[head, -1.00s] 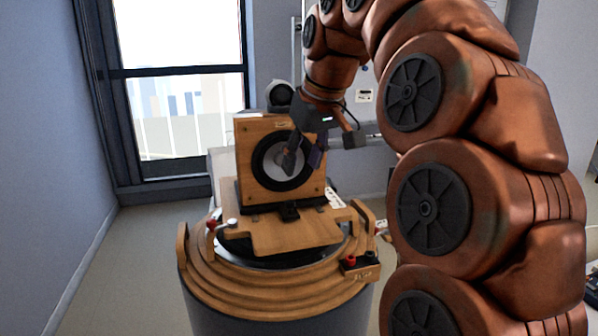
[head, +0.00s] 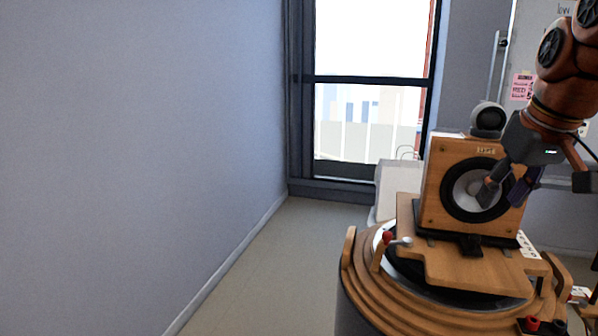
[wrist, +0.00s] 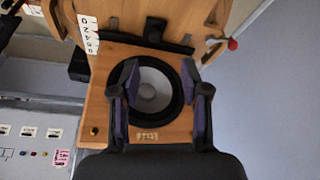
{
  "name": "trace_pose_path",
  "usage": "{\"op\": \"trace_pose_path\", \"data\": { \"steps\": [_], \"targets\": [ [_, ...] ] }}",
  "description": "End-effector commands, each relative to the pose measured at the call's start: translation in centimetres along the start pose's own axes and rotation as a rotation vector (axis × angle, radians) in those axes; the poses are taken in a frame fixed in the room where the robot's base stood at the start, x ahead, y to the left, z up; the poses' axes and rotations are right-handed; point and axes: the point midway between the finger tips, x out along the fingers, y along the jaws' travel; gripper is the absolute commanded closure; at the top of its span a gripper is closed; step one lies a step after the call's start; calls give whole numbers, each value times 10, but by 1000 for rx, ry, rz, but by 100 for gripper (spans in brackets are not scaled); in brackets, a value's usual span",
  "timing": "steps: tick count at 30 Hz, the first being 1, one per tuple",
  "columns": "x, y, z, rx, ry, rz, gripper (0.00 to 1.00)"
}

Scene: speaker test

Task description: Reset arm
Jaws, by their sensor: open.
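My gripper (head: 506,192) hangs in front of the wooden speaker box at the right of the head view, fingers pointing down. In the wrist view my gripper (wrist: 160,78) has its two dark fingers spread apart with nothing between them. The wooden speaker (head: 436,205) has a black-ringed cone with a pale centre, and it stands upright on a wooden plate. In the wrist view the speaker (wrist: 104,112) lies behind the fingers, its cone showing between them. I cannot tell whether the fingers touch it. My arm (head: 570,62) runs out at the top right.
The speaker stands on a round stepped wooden turntable (head: 392,298) with a red-tipped lever (head: 388,238). A dark round device (head: 488,118) shows behind the speaker. A blue-grey wall (head: 130,150) fills the left, with bare floor (head: 262,275) beside it and a window (head: 365,110) behind.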

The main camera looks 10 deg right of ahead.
Motion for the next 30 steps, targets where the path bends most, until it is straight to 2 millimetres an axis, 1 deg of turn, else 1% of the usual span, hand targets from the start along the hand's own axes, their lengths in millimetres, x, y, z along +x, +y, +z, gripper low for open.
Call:
{"op": "trace_pose_path", "data": {
  "steps": [5,6,8,11,12,17,23,24,29,30],
  "targets": [
    [27,-32,15,-34,-58,-19,54],
    [36,-40,21,-41,-78,-24,54],
    [47,-52,30,-51,-104,-29,54],
    [66,-72,47,-67,-142,-35,54],
    [74,-79,56,-73,-163,-39,54],
    [101,-103,87,-89,-222,-45,54],
    [135,-128,136,-101,-305,-46,54],
    [141,-133,148,-102,-324,-45,54],
    [166,-147,195,-103,-390,-39,54],
    [172,-149,209,-102,-410,-37,54]
  ]
}}
